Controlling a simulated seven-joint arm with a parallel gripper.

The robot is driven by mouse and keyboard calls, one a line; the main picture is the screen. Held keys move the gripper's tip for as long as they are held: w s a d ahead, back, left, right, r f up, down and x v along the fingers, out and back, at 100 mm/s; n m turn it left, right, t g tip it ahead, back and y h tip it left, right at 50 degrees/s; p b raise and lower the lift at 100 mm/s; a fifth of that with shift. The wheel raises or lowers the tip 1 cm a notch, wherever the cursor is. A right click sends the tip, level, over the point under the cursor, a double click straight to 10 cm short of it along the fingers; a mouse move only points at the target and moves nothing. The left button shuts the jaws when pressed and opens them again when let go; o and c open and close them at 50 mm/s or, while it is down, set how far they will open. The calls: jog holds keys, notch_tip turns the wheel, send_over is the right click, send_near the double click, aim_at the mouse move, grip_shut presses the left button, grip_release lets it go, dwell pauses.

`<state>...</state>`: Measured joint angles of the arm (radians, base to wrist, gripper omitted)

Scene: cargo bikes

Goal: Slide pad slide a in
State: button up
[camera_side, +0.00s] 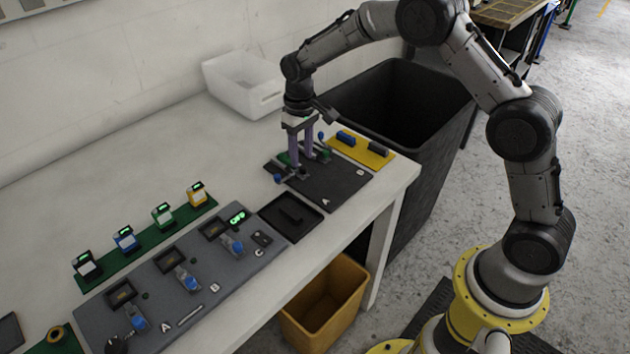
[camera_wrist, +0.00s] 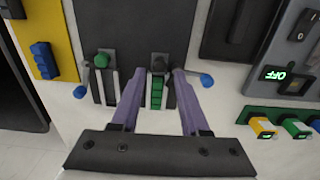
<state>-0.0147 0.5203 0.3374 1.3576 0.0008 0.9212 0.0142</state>
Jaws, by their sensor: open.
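The black slide board (camera_side: 338,190), marked A and B, lies near the right end of the bench; it also shows in the wrist view (camera_wrist: 135,22). My gripper (camera_side: 300,172) is low over its A side, fingers pointing down. In the wrist view my gripper (camera_wrist: 159,72) is open, its two purple fingers on either side of a green ribbed strip (camera_wrist: 157,93) with a dark block (camera_wrist: 158,63) at its far end. I cannot tell whether the fingers touch the block. A blue knob (camera_wrist: 206,80) sits just right of the right finger.
A yellow plate (camera_side: 362,149) with blue and dark blocks lies beside the board. A black tray (camera_side: 291,215) and a grey panel (camera_side: 190,280) lie to the left. A white bin (camera_side: 243,85) stands behind, and a large black bin (camera_side: 400,105) beyond the bench edge.

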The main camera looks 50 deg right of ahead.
jog(key=s+r, duration=0.3)
jog(key=s, duration=0.3)
dwell(0.5)
jog(key=shift+r, duration=0.1)
jog(key=s+r+t, duration=0.2)
jog(key=s+r, duration=0.4)
jog(key=r, duration=0.3)
jog(key=s+r+t, duration=0.3)
jog(key=s+r, duration=0.2)
jog(key=r, duration=0.5)
jog(key=s+f, duration=0.2)
jog(key=s, duration=0.6)
jog(key=s+f, duration=0.1)
jog(key=s, duration=0.7)
jog(key=shift+s+d+f+t, duration=0.3)
jog(key=shift+s+d+f, duration=0.05)
jog(key=shift+f, duration=0.05)
